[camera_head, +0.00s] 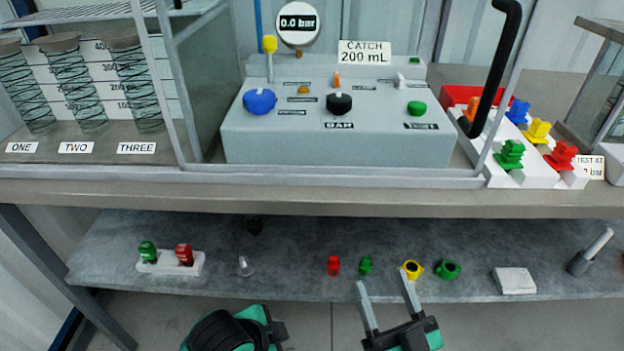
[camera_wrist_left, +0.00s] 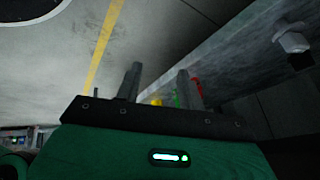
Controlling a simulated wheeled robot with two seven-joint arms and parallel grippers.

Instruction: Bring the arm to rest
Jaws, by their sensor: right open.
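My right gripper (camera_head: 383,277) is at the bottom centre of the head view, in front of the lower shelf (camera_head: 120,235). Its two fingers stand apart with nothing between them. Part of my left arm shows at the bottom, left of centre, in the head view; its fingers cannot be made out there. In the left wrist view, the fingers of my left gripper (camera_wrist_left: 159,70) stand apart and hold nothing. Small yellow, green and red things show blurred beyond them.
On the lower shelf lie a red piece (camera_head: 333,265), a yellow ring (camera_head: 412,270), a green ring (camera_head: 447,270), a white block (camera_head: 515,281) and a small rack (camera_head: 170,264). Above stand a grey pump console (camera_head: 340,150) and a white tray (camera_head: 540,172) of coloured valves.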

